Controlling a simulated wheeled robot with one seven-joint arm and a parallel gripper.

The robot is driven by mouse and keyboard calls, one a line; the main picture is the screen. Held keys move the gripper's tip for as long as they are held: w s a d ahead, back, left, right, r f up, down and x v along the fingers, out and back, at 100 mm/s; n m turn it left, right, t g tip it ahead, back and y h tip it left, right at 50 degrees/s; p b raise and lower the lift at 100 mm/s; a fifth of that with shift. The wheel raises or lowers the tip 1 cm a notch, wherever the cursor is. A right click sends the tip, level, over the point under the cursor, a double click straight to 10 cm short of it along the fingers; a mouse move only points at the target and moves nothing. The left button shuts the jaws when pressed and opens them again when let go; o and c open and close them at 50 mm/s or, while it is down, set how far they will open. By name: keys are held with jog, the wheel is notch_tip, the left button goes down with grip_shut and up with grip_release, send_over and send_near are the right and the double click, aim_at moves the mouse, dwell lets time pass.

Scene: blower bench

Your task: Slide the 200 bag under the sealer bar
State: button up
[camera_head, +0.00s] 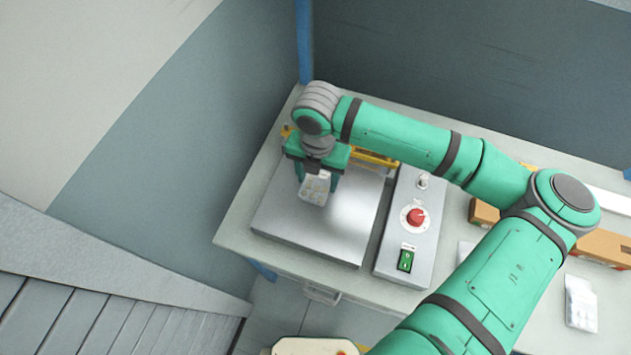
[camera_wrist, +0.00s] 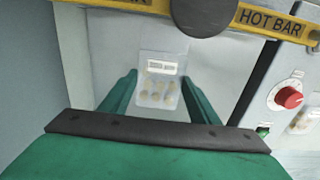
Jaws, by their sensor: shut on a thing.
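My gripper (camera_head: 318,168) is over the grey sealer plate (camera_head: 278,222), shut on a clear bag (camera_head: 315,188) with a white label. In the wrist view the bag (camera_wrist: 157,82) shows between the two green fingers, with several round tan pieces inside. Its label is too small to read, so I cannot confirm it is the 200 bag. The yellow sealer bar (camera_head: 374,158), marked HOT BAR, runs along the back of the plate. In the wrist view the bar (camera_wrist: 272,22) crosses the top, beyond the bag, with a dark round knob on it. My gripper hides part of the bar.
A control box (camera_head: 392,258) with a red knob (camera_head: 415,217) and a green switch (camera_head: 405,260) stands right of the plate. Cardboard boxes (camera_head: 598,244) and another clear bag (camera_head: 580,302) lie further right. The plate's front is clear.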

jog(key=shift+w+d, duration=0.3)
jog(key=shift+w, duration=0.6)
jog(key=shift+w+d, duration=0.25)
jog(key=shift+w, duration=0.6)
jog(key=shift+f, duration=0.25)
jog(key=o, duration=1.3)
notch_tip(320, 180, up, 11)
jog(key=shift+f, duration=0.1)
